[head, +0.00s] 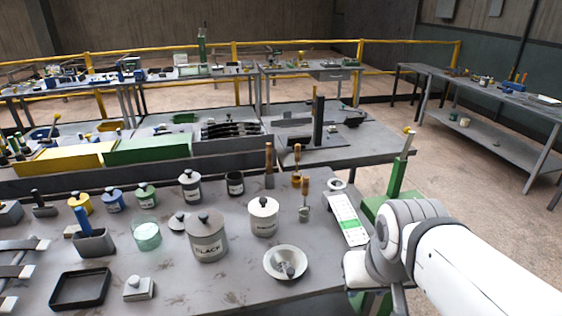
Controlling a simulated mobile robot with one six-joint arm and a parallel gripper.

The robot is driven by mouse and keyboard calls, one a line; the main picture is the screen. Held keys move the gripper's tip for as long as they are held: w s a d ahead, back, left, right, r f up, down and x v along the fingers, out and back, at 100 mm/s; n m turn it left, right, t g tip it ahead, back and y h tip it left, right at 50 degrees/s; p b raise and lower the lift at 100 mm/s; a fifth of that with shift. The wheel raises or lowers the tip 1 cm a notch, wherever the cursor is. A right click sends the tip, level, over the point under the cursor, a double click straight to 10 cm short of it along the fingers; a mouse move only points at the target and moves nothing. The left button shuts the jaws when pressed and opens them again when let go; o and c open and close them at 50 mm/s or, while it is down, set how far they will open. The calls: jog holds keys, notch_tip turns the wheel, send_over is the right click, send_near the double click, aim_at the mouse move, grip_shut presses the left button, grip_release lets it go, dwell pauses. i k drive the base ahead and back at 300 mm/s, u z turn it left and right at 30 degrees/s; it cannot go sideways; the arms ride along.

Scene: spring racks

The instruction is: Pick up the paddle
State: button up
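No thing in the head view is clearly a paddle; I cannot tell which one the word means. A blue upright piece (83,221) stands in a small grey holder (95,243) at the left of the near bench. Upright tools with wooden handles, one by the back edge (269,160) and one nearer (305,188), stand right of the middle. My white arm comes in from the lower right, with its grey joint over the bench's right end. No gripper fingers can be made out, and nothing held shows.
The near grey bench (235,292) carries several lidded jars, including a large grey one (207,238), a cream one (263,218), a white bowl (286,262) and a black tray (80,289). A white-and-green panel (348,219) lies beside my arm. Floor is clear at right.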

aim_at(269, 146)
jog(key=u, duration=0.15)
jog(key=i, duration=0.9)
jog(key=z, duration=0.05)
